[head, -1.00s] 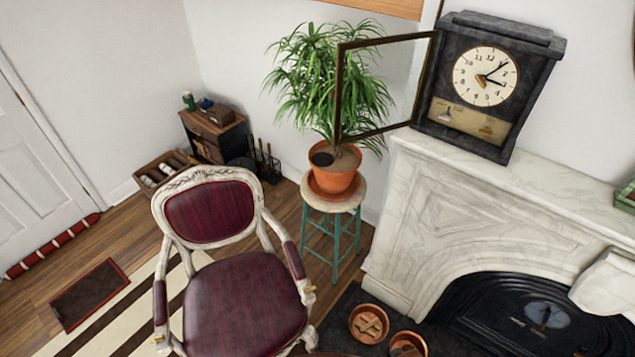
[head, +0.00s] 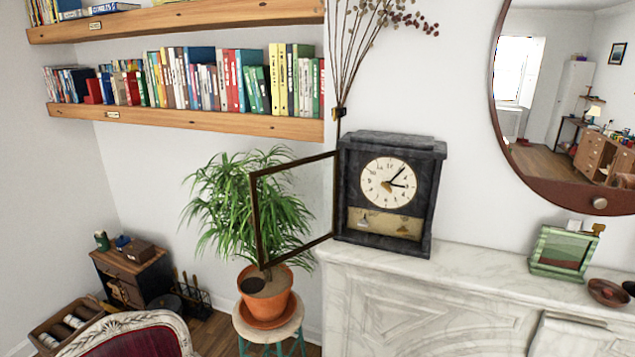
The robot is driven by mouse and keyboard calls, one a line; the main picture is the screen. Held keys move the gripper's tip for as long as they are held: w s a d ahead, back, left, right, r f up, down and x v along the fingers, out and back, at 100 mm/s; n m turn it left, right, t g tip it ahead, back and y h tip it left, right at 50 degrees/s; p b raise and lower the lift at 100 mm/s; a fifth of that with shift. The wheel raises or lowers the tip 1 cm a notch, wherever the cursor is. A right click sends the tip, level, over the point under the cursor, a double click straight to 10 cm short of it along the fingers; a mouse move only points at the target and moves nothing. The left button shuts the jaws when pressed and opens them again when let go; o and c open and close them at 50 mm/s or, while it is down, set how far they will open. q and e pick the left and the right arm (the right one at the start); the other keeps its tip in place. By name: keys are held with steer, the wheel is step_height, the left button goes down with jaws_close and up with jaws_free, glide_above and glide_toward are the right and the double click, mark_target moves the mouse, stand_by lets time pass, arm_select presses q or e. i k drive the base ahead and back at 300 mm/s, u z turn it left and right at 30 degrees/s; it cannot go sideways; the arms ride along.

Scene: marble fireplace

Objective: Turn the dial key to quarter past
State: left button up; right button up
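A dark mantel clock (head: 387,194) stands on the left end of the white marble mantel. Its round cream dial (head: 388,182) shows one hand pointing to the upper right and a shorter one pointing right, near the 3. Below the dial is a tan panel (head: 384,223) with two small key-like shapes, too small to make out. The clock's framed glass door (head: 295,209) is swung open to the left, in front of the plant. Neither of my grippers shows in the head view.
A potted plant (head: 266,293) on a stool (head: 268,327) stands left of the mantel, behind the open door. A green frame (head: 565,252) and a brown bowl (head: 608,292) sit at the right of the mantel (head: 480,262). Bare marble lies between clock and frame. A chair back (head: 125,335) is at lower left.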

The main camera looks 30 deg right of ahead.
mark_target(385, 185)
steer(key=z, duration=1.15)
steer(key=k, duration=0.45)
steer(key=u, duration=0.8)
steer(key=i, duration=0.95)
steer(key=z, duration=0.75)
